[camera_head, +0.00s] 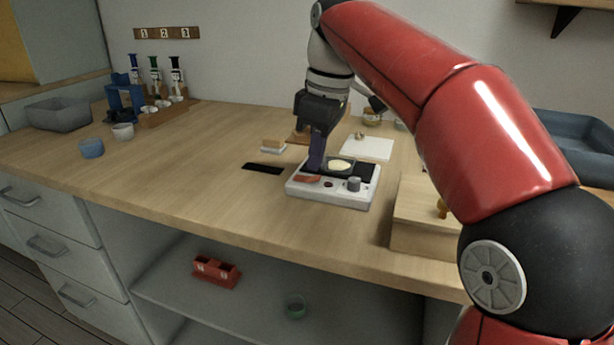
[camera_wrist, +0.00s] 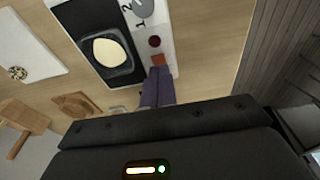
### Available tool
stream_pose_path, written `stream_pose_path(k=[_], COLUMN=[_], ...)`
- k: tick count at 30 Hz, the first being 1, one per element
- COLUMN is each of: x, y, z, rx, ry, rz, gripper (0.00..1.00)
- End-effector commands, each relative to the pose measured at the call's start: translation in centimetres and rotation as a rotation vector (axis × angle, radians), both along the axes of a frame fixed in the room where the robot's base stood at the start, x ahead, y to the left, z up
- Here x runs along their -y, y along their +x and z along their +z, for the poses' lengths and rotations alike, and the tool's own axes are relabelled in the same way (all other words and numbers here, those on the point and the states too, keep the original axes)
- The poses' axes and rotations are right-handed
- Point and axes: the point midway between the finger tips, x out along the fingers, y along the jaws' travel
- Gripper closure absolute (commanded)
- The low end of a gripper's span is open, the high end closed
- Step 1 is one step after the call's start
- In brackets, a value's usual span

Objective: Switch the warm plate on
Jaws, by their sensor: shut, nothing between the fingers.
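The warm plate (camera_head: 330,197) is a white box on the worktop with a black top and a dark dish holding a pale yellow oval piece (camera_head: 341,165). Its front strip carries a red switch (camera_head: 307,179), a small dark red lamp (camera_head: 328,184) that looks unlit, and a grey knob (camera_head: 354,184). My gripper (camera_head: 315,166) is shut and empty, pointing down at the switch end. In the wrist view the fingertips (camera_wrist: 157,73) are right at the red switch (camera_wrist: 158,60) and hide part of it; I cannot tell whether they touch. The lamp (camera_wrist: 154,41) shows beside it.
A wooden box (camera_head: 420,235) stands right of the plate, a white board (camera_head: 368,148) behind it. A black strip (camera_head: 263,168) and a small block (camera_head: 273,146) lie left.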

Motion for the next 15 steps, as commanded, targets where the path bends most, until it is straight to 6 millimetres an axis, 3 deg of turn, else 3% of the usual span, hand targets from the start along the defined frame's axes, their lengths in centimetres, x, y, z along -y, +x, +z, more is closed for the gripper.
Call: stream_pose_path(k=[15], x=[0.0], y=[-0.01], z=[-0.84], rx=[0.0], ry=[0.0], rz=[0.0], gripper=[1.0])
